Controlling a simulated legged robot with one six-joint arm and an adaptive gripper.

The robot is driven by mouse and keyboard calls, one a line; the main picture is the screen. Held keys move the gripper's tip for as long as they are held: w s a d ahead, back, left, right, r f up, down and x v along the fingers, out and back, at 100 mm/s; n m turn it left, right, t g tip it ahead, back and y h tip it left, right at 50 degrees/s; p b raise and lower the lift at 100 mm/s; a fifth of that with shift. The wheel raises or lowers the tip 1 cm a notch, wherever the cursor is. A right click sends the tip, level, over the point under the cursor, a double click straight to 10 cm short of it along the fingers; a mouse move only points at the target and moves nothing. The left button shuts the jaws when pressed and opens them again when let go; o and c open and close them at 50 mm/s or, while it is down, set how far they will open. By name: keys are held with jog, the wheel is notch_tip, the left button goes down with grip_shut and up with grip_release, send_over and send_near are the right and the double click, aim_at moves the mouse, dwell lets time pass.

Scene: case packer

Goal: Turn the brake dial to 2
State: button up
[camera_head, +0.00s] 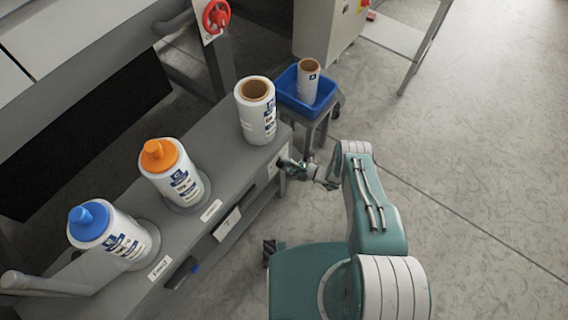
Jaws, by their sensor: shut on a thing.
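My gripper (288,164) is at the right end of the grey bench (225,148), level with its front face below the white roll. It is small in view and appears shut on the brake dial, which it hides. The dial's marks and pointer cannot be read from here. A small pale label (272,168) shows on the bench front just left of the gripper.
On the bench stand a blue-capped roll (122,240), an orange-capped roll (184,186) and an uncapped white roll (262,122). A blue bin (293,104) holding another roll (308,88) sits on a stool beyond. A red handwheel (216,16) is behind. The floor at right is clear.

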jog(key=shift+s+f+m+t, duration=0.15)
jog(key=shift+m+t, duration=0.15)
jog(key=shift+m, duration=0.3)
jog(key=shift+a, duration=0.1)
jog(key=o, duration=1.1)
jog(key=shift+s+f, duration=0.1)
jog(key=shift+o, duration=0.2)
jog(key=shift+d, duration=0.5)
jog(key=v, duration=1.1)
jog(key=shift+f, duration=0.2)
